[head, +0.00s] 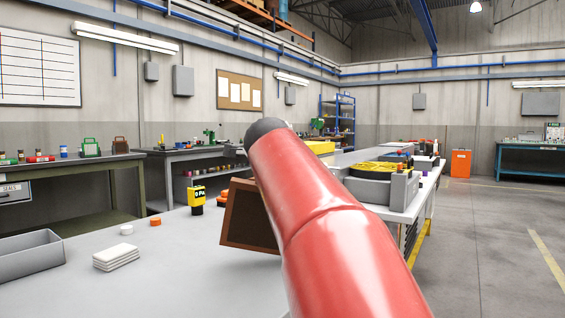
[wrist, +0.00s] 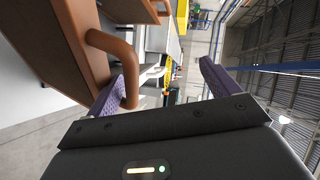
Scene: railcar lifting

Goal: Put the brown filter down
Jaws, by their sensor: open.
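The brown filter (head: 240,222) is a box with a dark face and a brown frame; it stands slightly tilted over the grey worktop (head: 180,275) in the head view. My red arm hides its right side. I cannot tell whether its whole lower edge touches the worktop. In the wrist view the filter (wrist: 75,40) fills the upper left, with its brown loop handle (wrist: 128,65) toward my gripper (wrist: 162,88). The gripper is open, its purple fingers wide apart. The left finger is beside the handle, overlapping it in the picture; the right finger is clear of it.
A yellow meter (head: 196,198), orange cap (head: 155,222), white cap (head: 127,230), white stack (head: 116,258) and grey bin (head: 30,252) are on the worktop. A grey tray with yellow contents (head: 385,188) stands right of my arm. The front middle of the worktop is bare.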

